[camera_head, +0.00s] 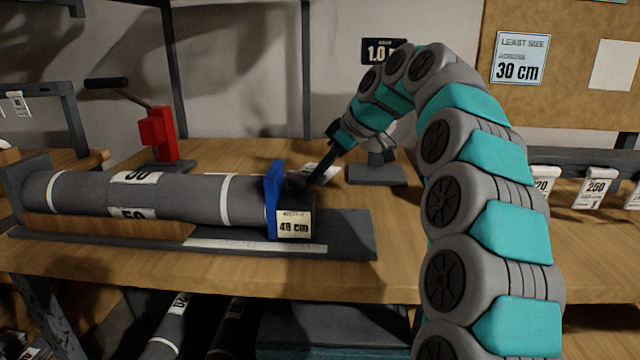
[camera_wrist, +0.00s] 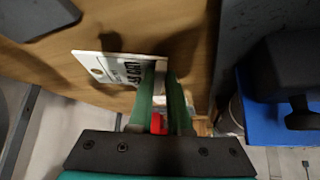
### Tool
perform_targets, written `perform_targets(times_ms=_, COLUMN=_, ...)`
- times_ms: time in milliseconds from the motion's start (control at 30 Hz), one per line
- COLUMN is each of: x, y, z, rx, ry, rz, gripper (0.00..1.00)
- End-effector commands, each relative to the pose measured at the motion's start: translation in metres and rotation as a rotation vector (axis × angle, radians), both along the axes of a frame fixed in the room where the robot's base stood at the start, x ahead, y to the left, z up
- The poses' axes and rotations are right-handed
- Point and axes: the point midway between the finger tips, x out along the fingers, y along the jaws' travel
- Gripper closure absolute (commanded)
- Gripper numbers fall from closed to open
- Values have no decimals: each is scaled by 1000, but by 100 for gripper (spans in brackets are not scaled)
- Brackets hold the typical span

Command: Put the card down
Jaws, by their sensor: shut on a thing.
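A white card (camera_wrist: 108,68) with dark printing and a small hole near one end shows at the fingertips in the wrist view. My gripper (camera_wrist: 162,72) has its two green fingers shut on the printed end of the card. In the head view my gripper (camera_head: 314,182) points down at the bench behind the blue plate, and part of the card (camera_head: 324,170) shows beside the fingers. The card is low over the wooden bench top (camera_head: 250,152); I cannot tell whether it touches the wood.
A grey roll (camera_head: 100,194) lies in a measuring rig with a blue end plate (camera_head: 273,200) and a "48 cm" tag (camera_head: 293,224), just left of my gripper. A red press (camera_head: 160,135) stands at the back left. A dark-based device (camera_head: 377,174) stands right of the gripper.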

Motion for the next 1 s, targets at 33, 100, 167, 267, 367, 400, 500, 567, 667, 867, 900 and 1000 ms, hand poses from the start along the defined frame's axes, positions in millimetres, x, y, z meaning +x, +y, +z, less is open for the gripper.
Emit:
perform_targets(times_ms=33, x=-1, y=0, z=-3, rx=0, ry=0, rz=0, gripper=100)
perform_targets(times_ms=100, x=0, y=0, z=-9, rx=1, ry=-2, rz=-1, gripper=100)
perform_targets(times_ms=167, x=-1, y=0, z=-17, rx=0, ry=1, rz=1, gripper=100)
perform_targets(times_ms=267, x=-1, y=0, z=-24, rx=1, ry=-3, rz=0, gripper=100)
perform_targets(times_ms=367, x=0, y=0, z=-27, rx=1, ry=-5, rz=-2, gripper=100)
perform_targets(times_ms=400, x=0, y=0, z=-28, rx=1, ry=-5, rz=-2, gripper=100)
perform_targets(times_ms=500, x=0, y=0, z=-28, rx=0, ry=-4, rz=-2, gripper=100)
perform_targets(times_ms=567, x=0, y=0, z=-28, rx=0, ry=-4, rz=-2, gripper=100)
perform_targets(times_ms=667, x=0, y=0, z=-31, rx=0, ry=-4, rz=-2, gripper=100)
perform_targets(times_ms=867, x=0, y=0, z=-31, rx=0, ry=-3, rz=-1, gripper=68)
perform_targets(times_ms=900, x=0, y=0, z=-31, rx=0, ry=-3, rz=-1, gripper=64)
perform_targets(times_ms=1000, x=0, y=0, z=-32, rx=0, ry=-3, rz=-1, gripper=54)
